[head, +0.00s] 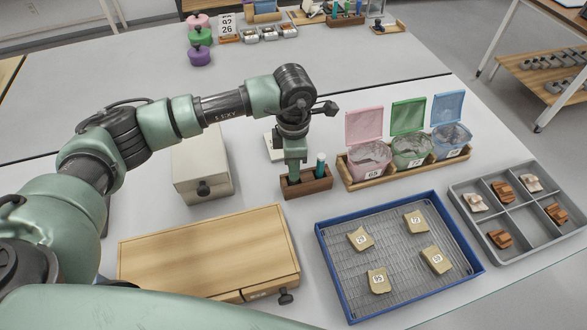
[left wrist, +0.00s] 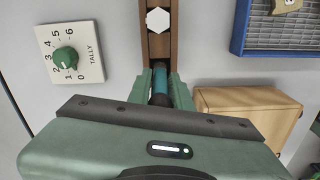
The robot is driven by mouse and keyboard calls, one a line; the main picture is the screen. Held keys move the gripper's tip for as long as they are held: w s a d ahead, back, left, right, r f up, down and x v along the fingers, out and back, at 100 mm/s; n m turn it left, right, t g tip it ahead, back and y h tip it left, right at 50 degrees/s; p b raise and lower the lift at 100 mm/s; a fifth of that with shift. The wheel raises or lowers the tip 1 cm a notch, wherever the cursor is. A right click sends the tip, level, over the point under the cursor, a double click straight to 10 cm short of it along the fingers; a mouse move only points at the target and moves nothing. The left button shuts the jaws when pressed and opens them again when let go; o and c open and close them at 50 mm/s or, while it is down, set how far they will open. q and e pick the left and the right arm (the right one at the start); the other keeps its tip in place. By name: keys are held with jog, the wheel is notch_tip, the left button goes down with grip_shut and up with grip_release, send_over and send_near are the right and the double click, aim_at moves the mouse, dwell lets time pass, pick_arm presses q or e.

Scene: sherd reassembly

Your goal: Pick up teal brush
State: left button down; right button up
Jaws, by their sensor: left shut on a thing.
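My left gripper (head: 292,172) points down over the left part of a small wooden holder (head: 318,186). In the left wrist view its fingers (left wrist: 160,92) are shut on the teal brush (left wrist: 160,76), whose dark teal end shows between them. The brush is upright at the holder, which also shows in the left wrist view (left wrist: 144,42); I cannot tell if it is lifted at all. In the head view the gripper hides the brush. Another upright teal-green item with a pale top (head: 320,164) stands in the holder's right part; its white hexagonal top (left wrist: 157,20) shows from above.
A pale box (head: 202,172) and a wooden drawer box (head: 205,250) stand left and in front. A tally dial (left wrist: 68,54) lies beside the holder. Lidded bins (head: 368,155), a blue-rimmed tray (head: 332,262) with sherds and a grey divided tray (head: 512,258) are to the right.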

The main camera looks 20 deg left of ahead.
pick_arm(q)
notch_tip(320, 180, up, 19)
jog(key=b, duration=0.2)
jog(key=shift+f, duration=0.15)
jog(key=shift+f, duration=0.1)
dwell(0.4)
